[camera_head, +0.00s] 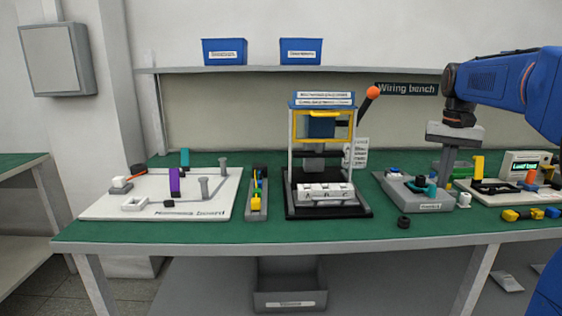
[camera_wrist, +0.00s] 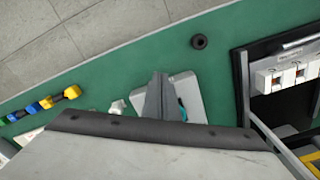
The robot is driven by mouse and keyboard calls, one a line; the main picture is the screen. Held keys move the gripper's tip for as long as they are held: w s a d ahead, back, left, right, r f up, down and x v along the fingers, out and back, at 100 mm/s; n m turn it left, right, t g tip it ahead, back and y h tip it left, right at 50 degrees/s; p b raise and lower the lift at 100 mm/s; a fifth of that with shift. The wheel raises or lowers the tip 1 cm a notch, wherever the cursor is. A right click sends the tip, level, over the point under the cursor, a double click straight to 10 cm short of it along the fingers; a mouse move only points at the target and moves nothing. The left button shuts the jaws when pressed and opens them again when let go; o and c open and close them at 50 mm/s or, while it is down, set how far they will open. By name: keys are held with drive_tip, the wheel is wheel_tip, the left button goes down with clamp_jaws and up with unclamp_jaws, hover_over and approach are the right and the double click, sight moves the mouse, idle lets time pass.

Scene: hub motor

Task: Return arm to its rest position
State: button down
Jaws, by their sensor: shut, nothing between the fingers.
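My blue arm (camera_head: 505,80) reaches in from the right of the head view. My gripper (camera_head: 446,168) points down over the right part of the green bench, above or just beside the grey fixture block (camera_head: 425,205). I cannot tell the exact gap to it. Its fingers are together with nothing between them. In the wrist view the closed fingers (camera_wrist: 160,98) stand in front of the fixture block (camera_wrist: 190,98) and hide part of it. A teal part on the block shows beside the fingers.
A press with an orange-knobbed lever (camera_head: 372,93) stands mid-bench, left of my gripper. A black ring (camera_head: 404,222) lies near the front edge. A tester (camera_head: 522,166) and yellow-blue tools (camera_head: 525,213) are on the right. A white board (camera_head: 100,209) lies on the left.

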drive_tip(key=s+a+f+n+t, duration=0.1)
drive_tip(key=s+a+f, duration=0.2)
drive_tip(key=s+a, duration=0.35)
drive_tip(key=s+a+f+n+t, duration=0.1)
drive_tip(key=s+a+f+n, duration=0.15)
drive_tip(key=s, duration=0.65)
drive_tip(key=s+a+f+n+t, duration=0.1)
drive_tip(key=s+a+f, duration=0.2)
drive_tip(key=s+f, duration=0.3)
drive_tip(key=s+a+f+n+t, duration=0.1)
drive_tip(key=s+a+f, duration=0.2)
drive_tip(key=s+f, duration=0.4)
drive_tip(key=shift+s+t, duration=0.3)
drive_tip(key=shift+s, duration=0.2)
